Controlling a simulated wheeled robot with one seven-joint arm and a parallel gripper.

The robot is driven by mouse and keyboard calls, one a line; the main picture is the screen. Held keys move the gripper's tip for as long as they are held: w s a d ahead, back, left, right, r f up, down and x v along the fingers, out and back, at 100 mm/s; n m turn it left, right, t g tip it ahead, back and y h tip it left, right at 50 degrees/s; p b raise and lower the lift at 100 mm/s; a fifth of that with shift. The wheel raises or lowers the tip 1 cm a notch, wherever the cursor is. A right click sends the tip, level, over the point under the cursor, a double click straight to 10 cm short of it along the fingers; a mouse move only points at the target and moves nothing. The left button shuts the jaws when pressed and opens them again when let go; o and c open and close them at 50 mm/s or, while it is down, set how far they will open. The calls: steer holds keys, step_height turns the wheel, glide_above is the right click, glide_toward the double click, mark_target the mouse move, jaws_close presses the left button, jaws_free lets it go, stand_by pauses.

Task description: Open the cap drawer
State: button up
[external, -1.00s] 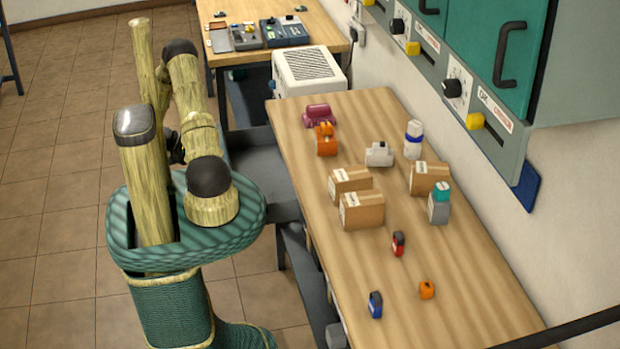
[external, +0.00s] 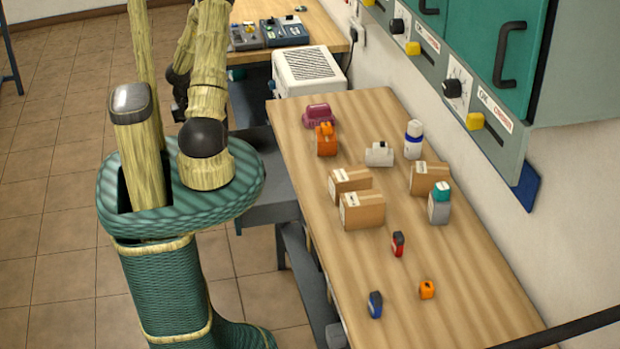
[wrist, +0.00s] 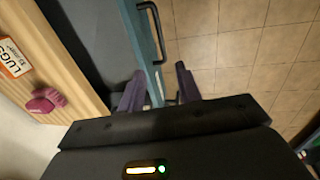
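In the wrist view, a drawer with a teal front (wrist: 134,22) and a black bar handle (wrist: 160,36) stands out from the wooden worktable. A dark grey inside shows between its front and the table. In the external view, its grey body (external: 272,211) sticks out from the table's left side, partly hidden by my arm. I cannot read a name on it. My gripper (wrist: 160,80) has its two purple fingers apart, with the drawer front and handle ahead of and between them. The fingers appear empty. In the external view my gripper is mostly hidden behind my arm.
The worktable (external: 440,290) bears cardboard boxes (external: 362,211), a maroon item (external: 317,116), bottles and small coloured items. A white vented box (external: 308,72) stands behind. Tiled floor (external: 60,150) at left is free.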

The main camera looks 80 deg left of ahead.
steer(key=w+f+b, duration=0.1)
steer(key=f, duration=0.4)
steer(key=w+f+b, duration=0.1)
steer(key=f+b, duration=0.1)
steer(key=f, duration=0.4)
steer(key=w+f+b, duration=0.1)
steer(key=f, duration=0.5)
steer(key=shift+w+b, duration=0.1)
steer(key=shift+b, duration=0.3)
jaws_close()
